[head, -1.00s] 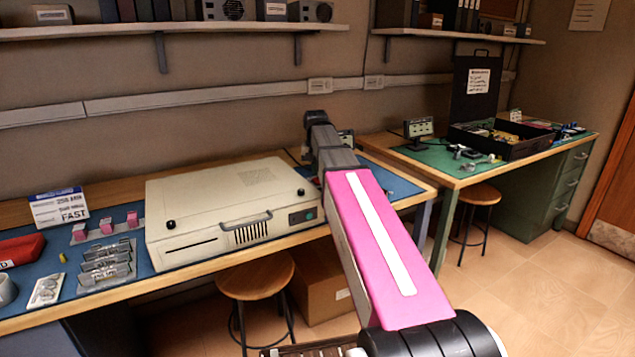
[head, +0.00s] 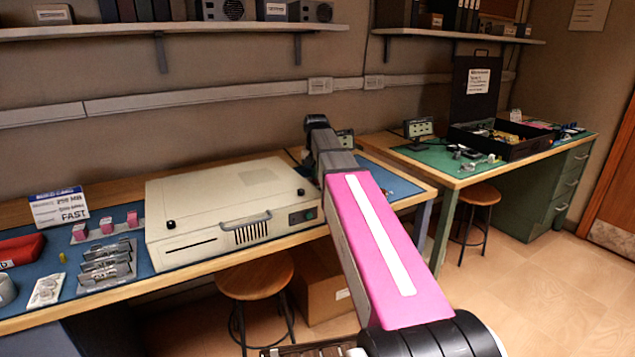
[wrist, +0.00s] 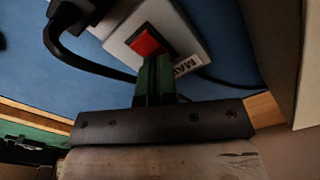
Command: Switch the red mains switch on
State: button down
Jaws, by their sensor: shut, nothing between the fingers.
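The red mains switch (wrist: 147,42) is a red rocker on a pale grey box (wrist: 180,30) in the wrist view, with a label partly reading "MA". My gripper (wrist: 154,62) is shut and empty, its green fingertips right at the lower edge of the red switch; whether they touch it I cannot tell. The rocker's tilt is hard to read. In the head view my pink arm reaches over the bench and hides the switch and my fingertips.
A black plug and cable (wrist: 70,15) sit at the left of the box. A cream computer case (head: 235,205) stands on the blue bench mat, left of my arm. A wooden stool (head: 256,277) stands under the bench front. A green-topped desk (head: 455,170) is farther right.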

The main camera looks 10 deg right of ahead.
jog(key=shift+f, duration=0.2)
jog(key=shift+r, duration=3.5)
jog(key=shift+s, duration=0.1)
